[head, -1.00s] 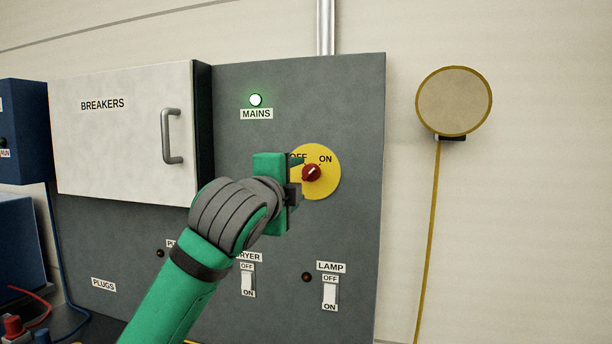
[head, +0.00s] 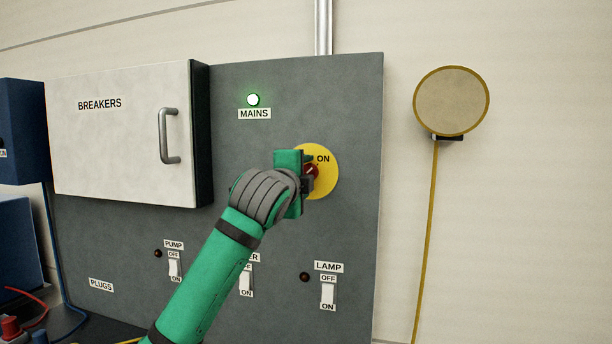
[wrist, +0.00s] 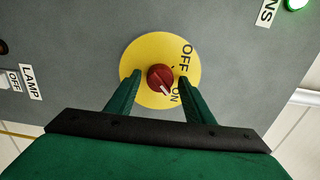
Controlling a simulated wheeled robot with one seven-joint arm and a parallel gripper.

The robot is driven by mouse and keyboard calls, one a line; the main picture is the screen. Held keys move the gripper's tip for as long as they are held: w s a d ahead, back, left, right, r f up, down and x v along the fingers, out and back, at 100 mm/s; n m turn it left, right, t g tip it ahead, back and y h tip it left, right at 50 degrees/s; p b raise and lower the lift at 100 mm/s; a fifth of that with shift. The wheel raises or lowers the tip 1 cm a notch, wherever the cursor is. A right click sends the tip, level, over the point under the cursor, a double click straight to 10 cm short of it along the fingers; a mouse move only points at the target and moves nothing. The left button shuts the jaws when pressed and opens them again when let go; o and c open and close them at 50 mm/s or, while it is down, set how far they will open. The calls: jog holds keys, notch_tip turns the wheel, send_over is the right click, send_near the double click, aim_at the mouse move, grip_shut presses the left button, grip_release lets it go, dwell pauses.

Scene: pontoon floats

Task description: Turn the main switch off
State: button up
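The main switch is a red knob (wrist: 160,78) on a round yellow plate (wrist: 141,54) marked OFF and ON. Its white pointer line points to ON. In the head view the knob (head: 311,170) is partly hidden by my gripper, and the OFF mark is covered. My gripper (wrist: 159,82) is open in the wrist view, with one finger on each side of the knob. A gap shows between the fingers and the knob. The green MAINS lamp (head: 253,100) above the switch is lit.
The grey panel (head: 345,110) also bears a white breaker box (head: 120,140) with a handle, left of my gripper. PUMP (head: 174,267) and LAMP (head: 328,293) rocker switches sit below, with another partly behind my arm. A round disc (head: 451,101) hangs at right.

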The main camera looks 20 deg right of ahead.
jog(key=c, duration=0.8)
jog(key=shift+n, duration=8.9)
jog(key=o, duration=1)
